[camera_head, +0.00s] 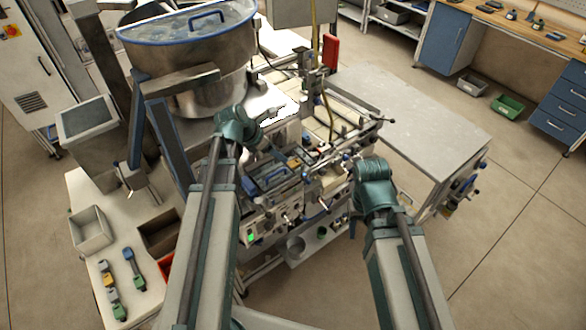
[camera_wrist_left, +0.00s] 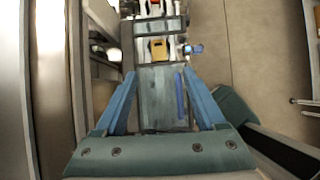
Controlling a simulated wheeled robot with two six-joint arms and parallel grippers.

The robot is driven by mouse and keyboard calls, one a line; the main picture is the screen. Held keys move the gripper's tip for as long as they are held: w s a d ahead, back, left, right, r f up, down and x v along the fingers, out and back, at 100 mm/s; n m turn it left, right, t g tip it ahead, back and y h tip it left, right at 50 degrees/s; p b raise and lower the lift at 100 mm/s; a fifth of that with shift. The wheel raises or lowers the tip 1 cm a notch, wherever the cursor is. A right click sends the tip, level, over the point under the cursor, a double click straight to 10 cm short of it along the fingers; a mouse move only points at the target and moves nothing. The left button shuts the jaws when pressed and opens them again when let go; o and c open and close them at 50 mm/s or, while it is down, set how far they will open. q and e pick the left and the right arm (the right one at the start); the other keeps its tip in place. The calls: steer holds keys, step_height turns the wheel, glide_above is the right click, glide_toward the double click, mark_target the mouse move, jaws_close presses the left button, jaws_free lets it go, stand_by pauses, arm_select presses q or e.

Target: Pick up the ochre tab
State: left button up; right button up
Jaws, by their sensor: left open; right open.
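An ochre piece (camera_wrist_left: 158,47) lies ahead of my left gripper in the left wrist view, on the machine, between pale and dark parts; it looks like the ochre tab, though it is small. My left gripper (camera_wrist_left: 166,78) is open, its two blue fingers spread apart with nothing between them, and the ochre piece is beyond the tips. In the head view my left gripper (camera_head: 276,148) is over the machine, its fingers hard to make out. My right gripper (camera_head: 338,164) is at the machine's right side, open, its fingertips small against the clutter.
The machine (camera_head: 262,208) fills the middle, with a steel bowl feeder (camera_head: 205,75) behind. A pale table (camera_head: 140,235) on the left holds a grey bin (camera_head: 91,230) and several coloured pieces (camera_head: 108,280). A grey side table (camera_head: 415,110) at right is clear.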

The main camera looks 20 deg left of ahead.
arm_select(q)
steer(key=b, duration=0.3)
glide_toward(293, 163)
steer(key=shift+x, duration=1.05)
steer(key=shift+w+d+f+b, duration=0.1)
steer(key=shift+d+f+b, duration=0.2)
steer(key=shift+b, duration=0.15)
steer(key=b+x, duration=0.4)
steer(key=shift+w+a+f, duration=0.1)
steer(key=shift+w+f, duration=0.05)
steer(key=shift+f, duration=0.25)
steer(key=shift+w+f, duration=0.15)
steer(key=shift+f, duration=0.05)
steer(key=shift+r, duration=0.1)
jaws_close()
